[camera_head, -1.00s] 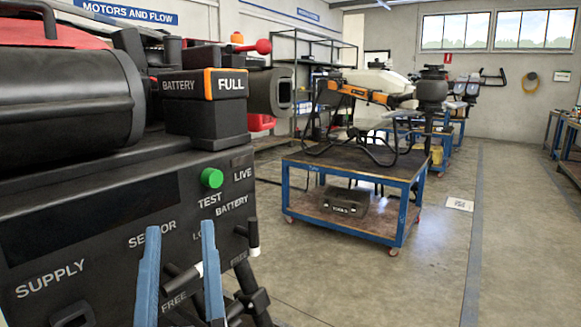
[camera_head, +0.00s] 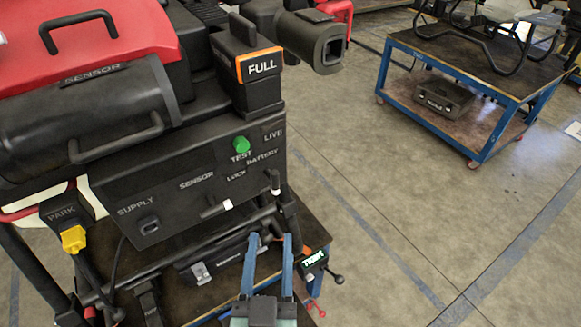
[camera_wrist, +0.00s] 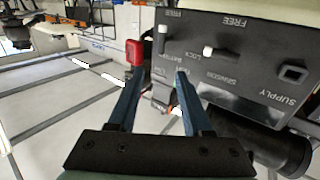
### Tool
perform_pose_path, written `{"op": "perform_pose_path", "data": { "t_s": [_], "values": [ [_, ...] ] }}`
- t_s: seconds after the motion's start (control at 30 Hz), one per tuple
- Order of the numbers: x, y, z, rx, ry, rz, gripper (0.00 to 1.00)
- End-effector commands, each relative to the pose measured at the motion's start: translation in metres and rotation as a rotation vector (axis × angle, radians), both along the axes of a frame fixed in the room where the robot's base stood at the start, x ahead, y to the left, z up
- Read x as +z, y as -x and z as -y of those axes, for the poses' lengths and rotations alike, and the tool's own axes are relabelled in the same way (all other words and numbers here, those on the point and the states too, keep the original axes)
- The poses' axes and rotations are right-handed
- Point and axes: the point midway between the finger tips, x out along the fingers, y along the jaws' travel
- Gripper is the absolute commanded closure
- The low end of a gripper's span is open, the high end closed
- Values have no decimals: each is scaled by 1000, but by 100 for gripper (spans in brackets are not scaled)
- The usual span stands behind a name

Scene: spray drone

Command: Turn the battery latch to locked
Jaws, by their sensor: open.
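The battery latch (camera_head: 275,182) is a short dark lever with a white tip at the right end of the black panel (camera_head: 120,190). Its tip points down, away from the BATTERY label; in the wrist view the latch (camera_wrist: 161,40) points up towards a FREE label. The sensor latch (camera_head: 216,208) lies roughly sideways, its white tip towards the LOCK side. The battery pack (camera_head: 262,85), marked FULL, sits above the panel. My gripper (camera_head: 270,239) is open and empty, below the battery latch in the head view. In the wrist view my gripper (camera_wrist: 158,75) has the latch beyond its fingertips, apart from them.
A green TEST button (camera_head: 241,145) and a supply socket (camera_head: 149,225) are on the panel. A yellow-tipped PARK part (camera_head: 74,239) is at the left. Bars and a cart top lie below. A blue cart (camera_head: 470,130) stands beyond open floor at right.

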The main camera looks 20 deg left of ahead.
Motion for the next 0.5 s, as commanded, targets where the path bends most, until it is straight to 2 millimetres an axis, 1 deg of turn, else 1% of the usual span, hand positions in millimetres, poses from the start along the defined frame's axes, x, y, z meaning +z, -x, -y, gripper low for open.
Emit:
{"op": "perform_pose_path", "data": {
  "t_s": [0.17, 0.5],
  "values": [
    [1, -16, -5, 0, -1, 3, 50],
    [3, -71, -23, -1, 0, 3, 50]
  ]
}}
